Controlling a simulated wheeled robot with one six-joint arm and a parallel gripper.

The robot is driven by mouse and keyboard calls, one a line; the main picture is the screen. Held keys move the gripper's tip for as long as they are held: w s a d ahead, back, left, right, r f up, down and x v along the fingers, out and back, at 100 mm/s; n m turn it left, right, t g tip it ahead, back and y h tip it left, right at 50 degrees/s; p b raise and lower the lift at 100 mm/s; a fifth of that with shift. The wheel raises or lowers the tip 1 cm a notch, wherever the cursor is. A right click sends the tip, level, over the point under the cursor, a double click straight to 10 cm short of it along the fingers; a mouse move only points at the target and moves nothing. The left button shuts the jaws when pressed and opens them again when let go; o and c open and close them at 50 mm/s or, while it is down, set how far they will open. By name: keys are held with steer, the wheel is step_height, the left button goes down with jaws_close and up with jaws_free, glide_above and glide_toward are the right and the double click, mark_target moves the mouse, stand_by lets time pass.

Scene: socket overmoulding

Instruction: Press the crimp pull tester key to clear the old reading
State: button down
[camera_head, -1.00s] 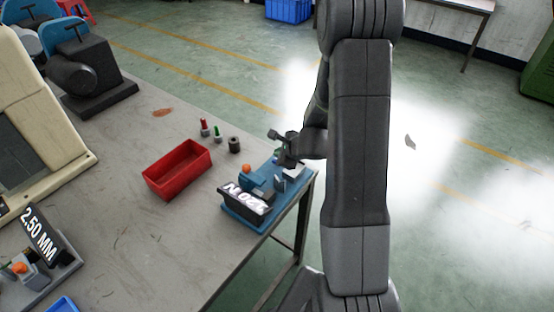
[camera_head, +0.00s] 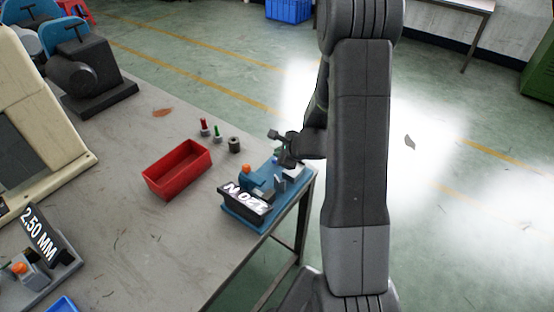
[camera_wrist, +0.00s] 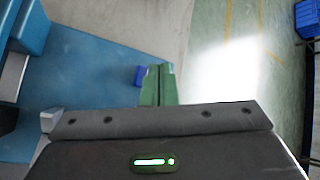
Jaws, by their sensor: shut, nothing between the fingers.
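The crimp pull tester (camera_head: 240,217) is a blue-based device at the table's right corner. Its tilted display (camera_head: 246,198) reads 120 N, upside down in the head view. Its blue base (camera_wrist: 85,75) fills the left of the wrist view. A small bright blue block, which looks like the key (camera_wrist: 140,76), is just left of my fingertips in the wrist view. My gripper (camera_wrist: 160,70) has its green fingers shut and empty, over the base's right edge. Whether the fingertips touch the block cannot be told.
A red open bin (camera_head: 178,170) stands left of the tester. Red and green small parts and a dark cylinder (camera_head: 234,144) stand behind it. A 2.50 MM display device (camera_head: 40,235) is at lower left. The table's right edge runs close beside the tester.

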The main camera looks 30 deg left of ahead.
steer(key=shift+f, duration=0.1)
steer(key=shift+f+b, duration=0.35)
steer(key=shift+b, duration=0.25)
steer(key=shift+f+b, duration=0.5)
steer(key=shift+b, duration=0.1)
stand_by(0.6)
steer(key=shift+r, duration=0.15)
steer(key=shift+r+p, duration=0.7)
steer(key=shift+r, duration=0.1)
step_height(320, 180, up, 5)
steer(key=p, duration=0.4)
steer(key=shift+r, duration=0.1)
steer(key=shift+f, duration=0.2)
stand_by(0.5)
